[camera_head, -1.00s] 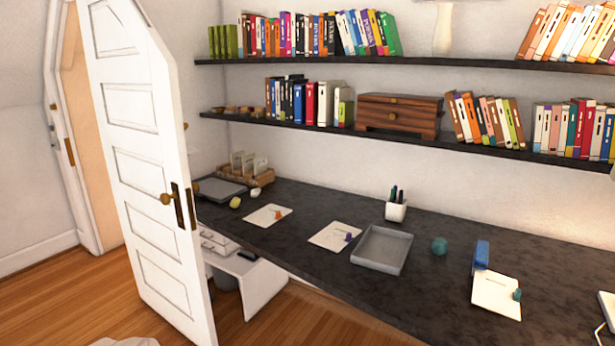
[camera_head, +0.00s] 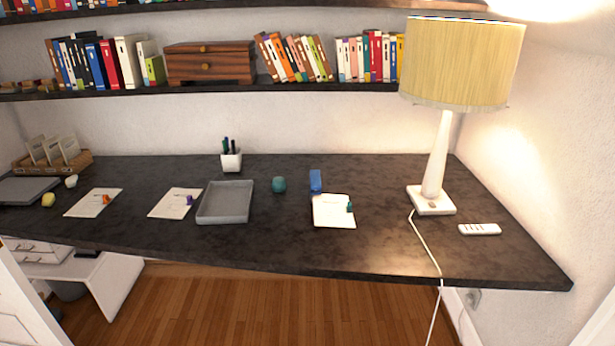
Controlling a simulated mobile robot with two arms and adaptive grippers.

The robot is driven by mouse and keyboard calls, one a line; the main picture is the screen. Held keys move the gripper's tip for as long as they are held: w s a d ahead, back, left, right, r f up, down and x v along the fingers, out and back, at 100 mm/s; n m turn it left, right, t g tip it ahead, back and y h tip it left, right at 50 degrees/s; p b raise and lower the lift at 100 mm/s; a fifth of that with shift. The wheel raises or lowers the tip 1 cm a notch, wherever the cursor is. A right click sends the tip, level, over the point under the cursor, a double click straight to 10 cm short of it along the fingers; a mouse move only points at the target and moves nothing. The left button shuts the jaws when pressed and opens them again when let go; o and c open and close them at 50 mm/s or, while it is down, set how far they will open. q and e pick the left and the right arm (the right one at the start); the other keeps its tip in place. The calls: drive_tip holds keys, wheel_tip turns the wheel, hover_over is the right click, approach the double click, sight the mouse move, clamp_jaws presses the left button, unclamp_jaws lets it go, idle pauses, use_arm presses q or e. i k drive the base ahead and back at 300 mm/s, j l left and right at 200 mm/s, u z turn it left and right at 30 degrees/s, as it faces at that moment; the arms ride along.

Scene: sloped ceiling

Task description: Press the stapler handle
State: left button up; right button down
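A small blue block-like object (camera_head: 315,181), which looks like the stapler, stands on the dark desk (camera_head: 390,245) at the back edge of a white paper (camera_head: 333,212). It is too small to make out its handle. Neither of my grippers shows in the head view.
A grey tray (camera_head: 226,202) and a teal round object (camera_head: 279,184) are left of the blue object. A lamp (camera_head: 437,160) with a hanging cord and a white remote (camera_head: 479,229) are to the right. A shelf (camera_head: 210,92) runs above. Wooden floor (camera_head: 240,310) is open in front.

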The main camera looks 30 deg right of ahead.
sight(315, 179)
drive_tip(key=i+z, duration=0.3)
drive_tip(key=i, duration=0.45)
drive_tip(key=i+j+z, duration=0.25)
drive_tip(key=i, duration=0.5)
drive_tip(key=l, duration=0.1)
